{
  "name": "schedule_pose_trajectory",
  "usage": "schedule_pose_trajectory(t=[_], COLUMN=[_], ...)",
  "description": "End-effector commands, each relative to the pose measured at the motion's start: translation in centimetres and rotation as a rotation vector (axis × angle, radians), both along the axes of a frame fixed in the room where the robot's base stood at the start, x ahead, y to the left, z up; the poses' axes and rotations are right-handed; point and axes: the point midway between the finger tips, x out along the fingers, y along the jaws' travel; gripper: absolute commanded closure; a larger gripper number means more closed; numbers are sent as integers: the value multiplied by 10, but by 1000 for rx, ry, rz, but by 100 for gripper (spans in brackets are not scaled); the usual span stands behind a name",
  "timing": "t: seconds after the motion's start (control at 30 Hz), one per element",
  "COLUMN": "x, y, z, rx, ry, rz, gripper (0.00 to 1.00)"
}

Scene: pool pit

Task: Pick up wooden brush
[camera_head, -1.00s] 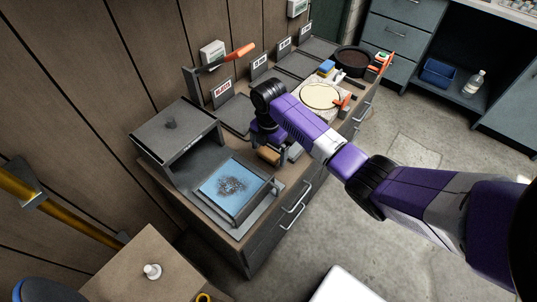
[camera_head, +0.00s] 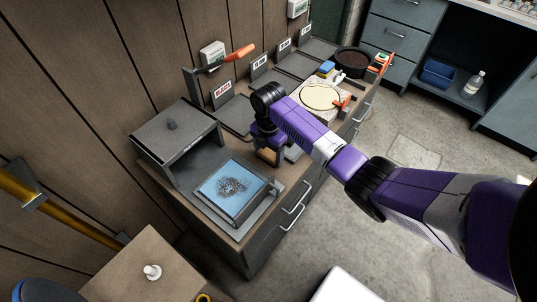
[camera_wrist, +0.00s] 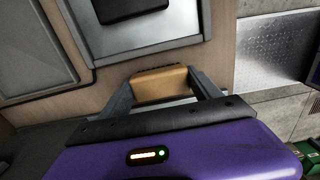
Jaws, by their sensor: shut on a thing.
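The wooden brush (camera_wrist: 160,86) is a tan block with a dark strip along its far edge in the wrist view. It sits between the two grey fingers of my gripper (camera_wrist: 162,92), which are shut on it. In the head view the brush (camera_head: 268,156) shows as a small tan patch below my purple and black wrist, and my gripper (camera_head: 270,150) is partly hidden by that wrist. It is over the counter, just behind the blue speckled panel. I cannot tell how far the brush is above the counter.
The blue panel (camera_head: 231,189) with dark specks lies in a grey tray at the counter's near end. A grey box-like hood (camera_head: 172,140) stands to its left. A round cream disc (camera_head: 321,96) and a dark pan (camera_head: 354,61) stand farther along. Open floor lies to the right.

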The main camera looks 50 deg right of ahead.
Motion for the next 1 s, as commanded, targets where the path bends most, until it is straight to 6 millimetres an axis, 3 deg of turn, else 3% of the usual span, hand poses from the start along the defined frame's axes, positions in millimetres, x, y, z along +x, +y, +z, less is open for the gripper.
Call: schedule_pose_trajectory(t=[0.17, 0.33, 0.8, 1.0], x=[1, 2, -118, -157], y=[0, 0, -3, -4], z=[11, 35, 31, 34], rx=[-1, -2, 5, 4], ry=[-3, -4, -4, -2], rz=[0, 2, -8, -4], gripper=[70, 70, 70, 70])
